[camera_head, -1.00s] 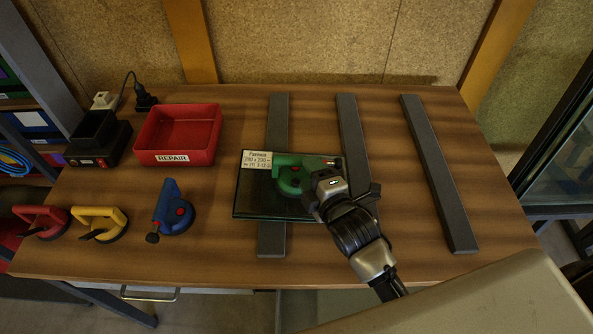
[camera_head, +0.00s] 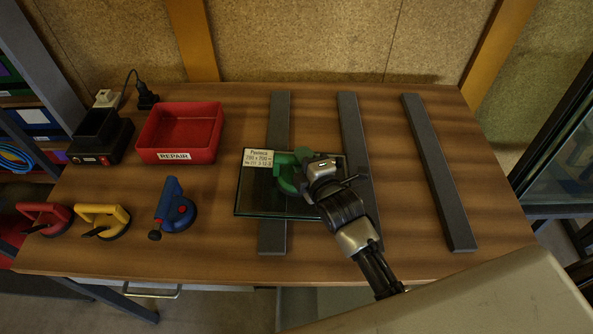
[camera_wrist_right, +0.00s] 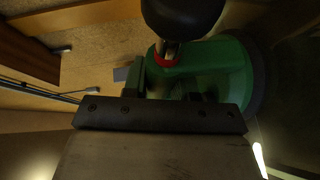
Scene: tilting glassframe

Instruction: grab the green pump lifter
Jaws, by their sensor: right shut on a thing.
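The green pump lifter (camera_head: 287,172) sits on a dark square glass pane (camera_head: 262,197), which lies across two grey bars. My right gripper (camera_head: 308,172) comes from the lower right and is shut on the lifter, hiding its right part. In the right wrist view the green lifter (camera_wrist_right: 210,65) fills the space beyond the gripper (camera_wrist_right: 172,92), with a black knob and a red ring showing close to the camera. My left gripper is not in view.
Red (camera_head: 42,217), yellow (camera_head: 104,218) and blue (camera_head: 174,208) lifters stand on the left of the table. A red REPAIR bin (camera_head: 178,156) stands behind them. Grey bars (camera_head: 360,170) and (camera_head: 438,170) lie at right, with bare table between them. A paper label (camera_head: 258,157) lies at the pane's corner.

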